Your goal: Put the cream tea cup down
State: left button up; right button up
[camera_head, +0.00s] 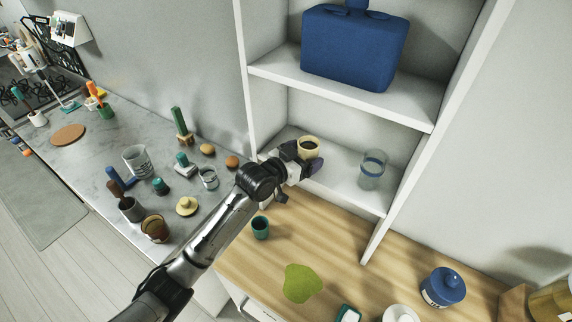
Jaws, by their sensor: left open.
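The cream tea cup (308,147) is upright at the lower white shelf (345,192), with a dark inside. My left gripper (304,158) reaches in from the lower left, and its dark fingers are open around the cup. The gripper hides the cup's lower part, so I cannot tell whether its base touches the shelf. My right gripper is not in view.
A clear glass jar (373,170) stands to the right on the same shelf. A blue case (355,48) fills much of the shelf above. A teal cup (260,228) and a green cloth-like patch (302,284) are on the wooden counter (345,265) below.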

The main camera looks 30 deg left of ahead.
pick_arm(q)
jog(key=b+v, duration=0.1)
jog(key=v, duration=0.9)
jog(key=shift+s+b, duration=0.3)
jog(key=shift+b, duration=0.1)
jog(key=s+d+f+n+g+y, duration=0.1)
jog(key=s+f+g, duration=0.2)
jog(key=s+f, duration=0.55)
jog(key=s+d+f+g+y, duration=0.2)
jog(key=s+f, duration=0.5)
jog(key=f, duration=0.2)
jog(key=s+f+g+y, duration=0.1)
jog(key=s+f+g, duration=0.2)
jog(key=s, duration=0.7)
jog(key=s+f+n+g+y, duration=0.1)
jog(key=s+f+g, duration=0.2)
jog(key=s, duration=0.7)
jog(key=shift+a+f+g+y, duration=0.3)
jog(key=shift+a+f, duration=0.1)
jog(key=shift+f, duration=0.55)
